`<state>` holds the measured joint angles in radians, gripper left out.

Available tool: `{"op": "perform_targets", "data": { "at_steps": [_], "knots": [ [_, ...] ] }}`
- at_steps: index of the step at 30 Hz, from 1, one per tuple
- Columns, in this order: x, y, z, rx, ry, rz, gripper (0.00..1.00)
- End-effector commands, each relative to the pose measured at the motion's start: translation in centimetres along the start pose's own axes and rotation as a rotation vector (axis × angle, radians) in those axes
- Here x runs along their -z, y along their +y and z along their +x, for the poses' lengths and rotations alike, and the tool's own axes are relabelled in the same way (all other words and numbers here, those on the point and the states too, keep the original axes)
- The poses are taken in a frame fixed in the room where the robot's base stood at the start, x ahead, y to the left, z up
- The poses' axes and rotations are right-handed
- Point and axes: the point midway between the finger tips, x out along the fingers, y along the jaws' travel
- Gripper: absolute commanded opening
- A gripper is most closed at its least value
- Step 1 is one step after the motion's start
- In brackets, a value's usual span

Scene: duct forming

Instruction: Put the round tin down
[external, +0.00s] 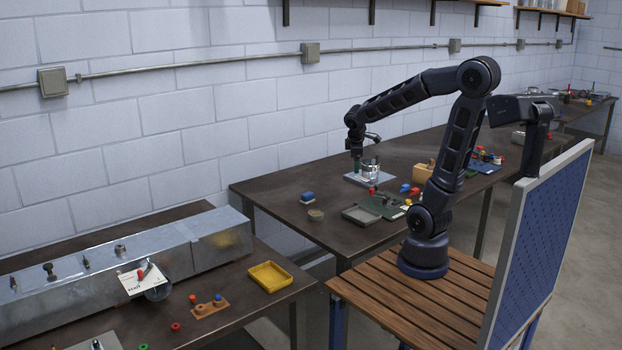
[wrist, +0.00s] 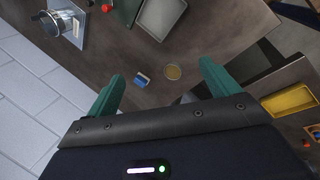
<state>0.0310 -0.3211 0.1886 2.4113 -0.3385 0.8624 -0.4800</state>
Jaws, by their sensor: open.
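A grey plate with a metal-and-clear fixture (external: 370,172) stands near my gripper. A yellow tray (external: 270,276) is on the nearer bench.

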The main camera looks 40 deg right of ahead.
Motion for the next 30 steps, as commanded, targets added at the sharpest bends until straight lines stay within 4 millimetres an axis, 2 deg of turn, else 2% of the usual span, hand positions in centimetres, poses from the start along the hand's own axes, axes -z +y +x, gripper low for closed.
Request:
{"op": "perform_targets", "data": {
  "at_steps": [1, 6, 15, 21, 30],
  "knots": [
    [-1.1, -0.4, -1.0, 0.001, 0.02, 0.075, 0.88],
    [-4.2, -2.0, -3.5, 0.036, 0.084, 0.333, 0.88],
    [-8.6, -5.4, -6.7, 0.138, 0.205, 0.733, 0.88],
    [-9.9, -6.7, -7.5, 0.19, 0.246, 0.862, 0.88],
    [-10.0, -6.8, -7.6, 0.199, 0.251, 0.882, 0.88]
  ]
}}
